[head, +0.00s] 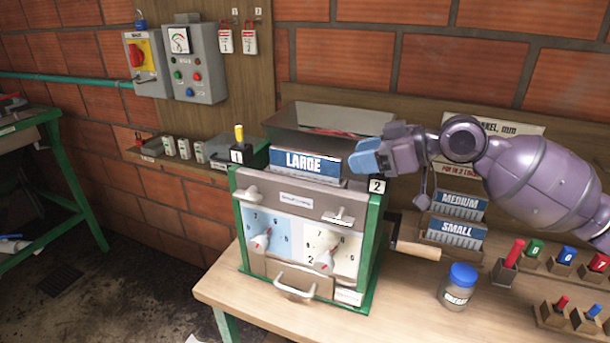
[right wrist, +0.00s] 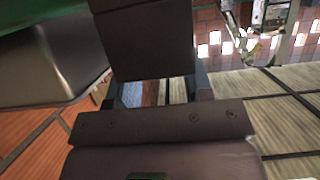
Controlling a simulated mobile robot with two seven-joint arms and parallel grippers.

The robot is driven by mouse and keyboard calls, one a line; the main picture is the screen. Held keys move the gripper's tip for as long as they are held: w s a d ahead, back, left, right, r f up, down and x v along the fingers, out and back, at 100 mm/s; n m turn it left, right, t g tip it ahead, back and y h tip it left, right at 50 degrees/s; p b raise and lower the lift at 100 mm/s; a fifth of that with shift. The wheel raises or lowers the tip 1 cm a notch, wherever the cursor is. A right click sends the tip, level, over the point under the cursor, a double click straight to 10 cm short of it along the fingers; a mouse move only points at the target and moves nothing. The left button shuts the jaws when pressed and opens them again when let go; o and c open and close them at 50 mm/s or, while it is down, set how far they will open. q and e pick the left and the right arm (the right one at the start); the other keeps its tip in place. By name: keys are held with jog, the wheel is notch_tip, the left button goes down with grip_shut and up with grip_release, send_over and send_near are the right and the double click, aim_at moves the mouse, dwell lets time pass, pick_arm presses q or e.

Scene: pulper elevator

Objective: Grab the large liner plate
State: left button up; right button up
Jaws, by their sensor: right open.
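The large liner plate (head: 306,163), with a blue label reading LARGE, stands upright in the top of the green-framed machine (head: 378,225). My right gripper (head: 364,159) comes in from the right, at the right end of the plate, above the machine's top right corner. Its jaws are open. I cannot tell whether a finger touches the plate. In the right wrist view the gripper body (right wrist: 160,125) fills the lower middle, and a dark block above it hides most of what lies beyond. My left gripper is not in view.
The medium (head: 459,204) and small (head: 457,230) plates stand in a rack to the right. A blue-lidded jar (head: 458,285) and several coloured pegs stand on the wooden bench (head: 405,315). The bench front is clear.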

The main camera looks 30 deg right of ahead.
aim_at(341, 159)
jog(key=x, duration=0.3)
jog(key=shift+a+p, duration=0.3)
jog(key=shift+p, duration=0.05)
jog(key=shift+w+a+f, duration=0.35)
jog(key=shift+w+f, duration=0.05)
grip_shut()
